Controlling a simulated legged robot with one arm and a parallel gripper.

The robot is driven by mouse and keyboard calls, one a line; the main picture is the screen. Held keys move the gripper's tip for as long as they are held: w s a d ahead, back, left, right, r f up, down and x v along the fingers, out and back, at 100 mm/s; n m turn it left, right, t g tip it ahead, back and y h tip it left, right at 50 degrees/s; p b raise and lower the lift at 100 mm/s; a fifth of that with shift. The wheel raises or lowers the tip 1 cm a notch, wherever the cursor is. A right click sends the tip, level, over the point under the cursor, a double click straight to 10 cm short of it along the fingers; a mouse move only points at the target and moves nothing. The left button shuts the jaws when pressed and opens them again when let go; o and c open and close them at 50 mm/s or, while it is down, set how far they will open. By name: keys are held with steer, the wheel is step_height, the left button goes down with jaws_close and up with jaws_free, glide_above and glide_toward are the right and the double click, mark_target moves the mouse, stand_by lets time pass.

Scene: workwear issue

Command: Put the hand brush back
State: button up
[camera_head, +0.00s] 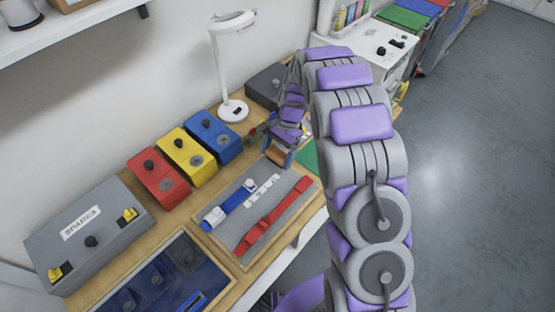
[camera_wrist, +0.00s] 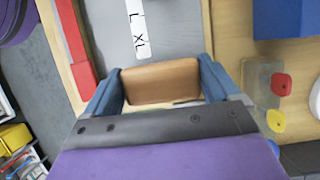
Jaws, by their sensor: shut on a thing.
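My gripper (camera_head: 279,152) is at the far end of the wooden-rimmed tray (camera_head: 237,258), its arm reaching in from the right. In the wrist view its two blue fingers (camera_wrist: 160,88) are shut on a brown block, which looks like the hand brush (camera_wrist: 162,82). A small part of the brush also shows in the head view (camera_head: 277,156). Any bristles are hidden. The brush is by the tray's end; I cannot tell whether it touches the tray. The tray holds a blue strap (camera_head: 232,204), a red strap (camera_head: 270,219) and a white size strip (camera_head: 262,190).
Red (camera_head: 158,178), yellow (camera_head: 188,156) and blue (camera_head: 214,136) boxes line the wall side, with a white lamp (camera_head: 231,70) behind. A grey SPARES box (camera_head: 90,235) stands left. Red (camera_wrist: 281,84) and yellow (camera_wrist: 276,121) tags lie close to my gripper. A green mat (camera_head: 308,158) lies beyond.

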mark_target(278, 160)
steer(key=f, duration=0.2)
steer(key=f+b, duration=0.1)
steer(key=shift+w+d+f, duration=0.1)
steer(key=shift+d+f, duration=0.1)
steer(key=shift+f, duration=0.15)
steer(key=shift+d+r, duration=0.1)
steer(key=shift+d, duration=0.15)
steer(key=o, duration=0.7)
steer(key=shift+a, duration=0.1)
steer(key=shift+o, duration=0.2)
steer(key=shift+a, duration=0.25)
steer(key=p+v, duration=0.2)
steer(key=v, duration=1)
steer(key=shift+d+p, duration=0.2)
steer(key=shift+p, duration=0.2)
